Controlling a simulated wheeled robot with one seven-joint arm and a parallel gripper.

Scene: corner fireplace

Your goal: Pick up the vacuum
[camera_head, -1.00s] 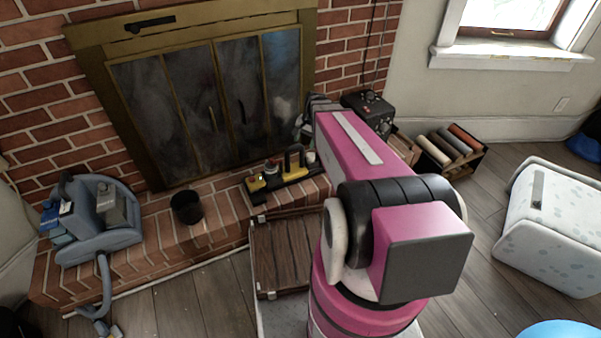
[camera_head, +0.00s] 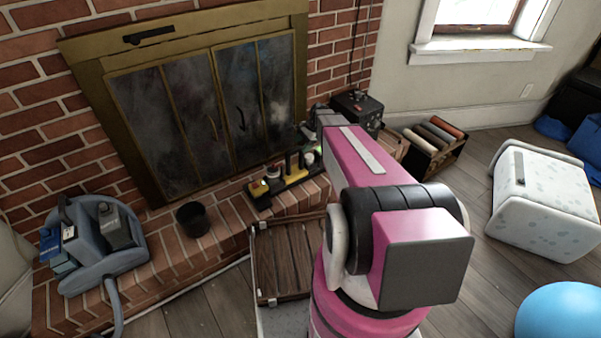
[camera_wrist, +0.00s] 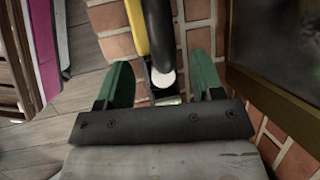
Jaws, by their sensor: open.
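A blue-grey object with a hose (camera_head: 95,258), which looks like a canister vacuum, sits on the brick hearth at the far left of the head view. A yellow and black object (camera_head: 283,180) lies on the hearth in front of the fireplace doors. I cannot tell if it is a vacuum too. My gripper (camera_wrist: 160,62) is open, with green fingers apart. In the wrist view a yellow and black upright part (camera_wrist: 158,35) with a white round tip shows between and beyond the fingers. I cannot tell if they touch it. In the head view my arm partly hides the gripper.
A black cup (camera_head: 192,219) stands on the hearth between the two objects. A dark box (camera_head: 357,108) and a crate of rolls (camera_head: 432,146) are behind my arm. A white spotted box (camera_head: 543,205) and a blue ball (camera_head: 560,312) are at the right.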

